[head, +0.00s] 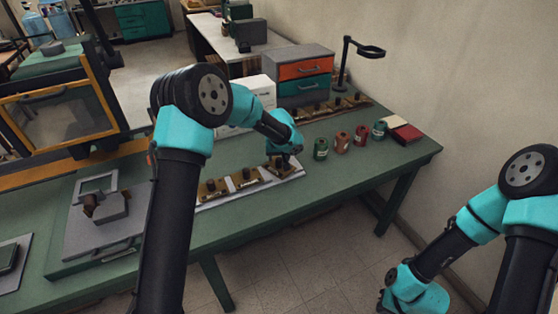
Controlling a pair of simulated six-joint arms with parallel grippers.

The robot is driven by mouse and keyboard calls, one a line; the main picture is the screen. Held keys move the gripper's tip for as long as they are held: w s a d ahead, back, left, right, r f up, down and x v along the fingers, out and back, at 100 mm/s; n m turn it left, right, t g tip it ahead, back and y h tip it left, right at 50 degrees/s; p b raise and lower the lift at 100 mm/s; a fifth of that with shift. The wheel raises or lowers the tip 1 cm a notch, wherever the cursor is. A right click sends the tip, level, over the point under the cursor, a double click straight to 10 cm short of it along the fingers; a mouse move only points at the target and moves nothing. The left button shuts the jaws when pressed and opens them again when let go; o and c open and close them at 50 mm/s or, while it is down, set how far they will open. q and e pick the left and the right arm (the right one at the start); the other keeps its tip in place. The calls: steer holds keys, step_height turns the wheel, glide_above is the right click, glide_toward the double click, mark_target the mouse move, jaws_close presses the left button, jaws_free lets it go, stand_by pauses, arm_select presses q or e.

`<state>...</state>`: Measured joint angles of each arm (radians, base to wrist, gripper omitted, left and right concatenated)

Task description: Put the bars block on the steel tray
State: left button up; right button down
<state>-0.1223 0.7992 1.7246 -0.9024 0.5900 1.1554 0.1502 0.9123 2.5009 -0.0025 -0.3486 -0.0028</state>
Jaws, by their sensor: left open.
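Several small brass-coloured blocks with dark knobs stand in a row on a pale metal strip-like tray (225,200) near the table's front edge. I cannot tell which is the bars block; their faces are too small to read. One block (210,187) is at the left of the row and another (245,178) is in the middle. My left gripper (283,161) is over the right end of the row, open, pointing down at the rightmost block (279,168), which it partly hides. My right arm hangs beyond the table at lower right, its fingertips out of view.
A brown strip (350,109) with more knobbed blocks lies at the back, before a drawer unit (304,72). A grey plate with a handled press-like piece (112,208) is on the left.

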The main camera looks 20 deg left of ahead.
mark_target(279, 172)
arm_select(q)
steer(key=v, duration=0.8)
steer(key=shift+r, duration=0.35)
